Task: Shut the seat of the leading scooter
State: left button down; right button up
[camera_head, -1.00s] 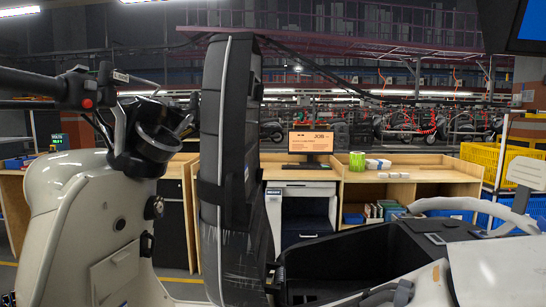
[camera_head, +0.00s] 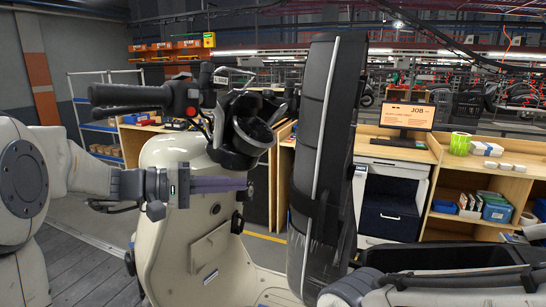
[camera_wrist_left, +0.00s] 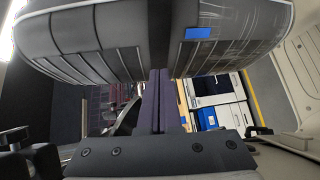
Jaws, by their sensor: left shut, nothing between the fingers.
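The leading scooter's cream front body (camera_head: 180,170) stands at the middle left in the head view. Its long black seat (camera_head: 312,160) is raised upright, with a pale strip running down it. The dark under-seat bay (camera_head: 440,257) shows open at the lower right. My left gripper (camera_head: 246,184) is shut and empty, pointing right towards the seat, in front of the scooter's body. In the left wrist view the seat (camera_wrist_left: 95,38) fills the top, and the shut fingers (camera_wrist_left: 158,85) point at it. I cannot tell whether they touch it.
The handlebar grip (camera_head: 145,95) and dark dash (camera_head: 250,125) stand just above my left gripper. Behind are a wooden bench (camera_head: 470,183) with a JOB monitor (camera_head: 407,117) and a blue rack (camera_head: 95,125). Open floor lies at the lower left.

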pick_arm(q)
notch_tip(320, 180, up, 3)
jog(key=w+a+t, duration=0.2)
jog(key=w+d+p, duration=0.2)
jog(key=d+p, duration=0.5)
jog(key=d, duration=0.4)
jog(key=shift+w+d+f, duration=0.2)
jog(key=shift+w+f, duration=0.15)
jog(key=shift+f, duration=0.1)
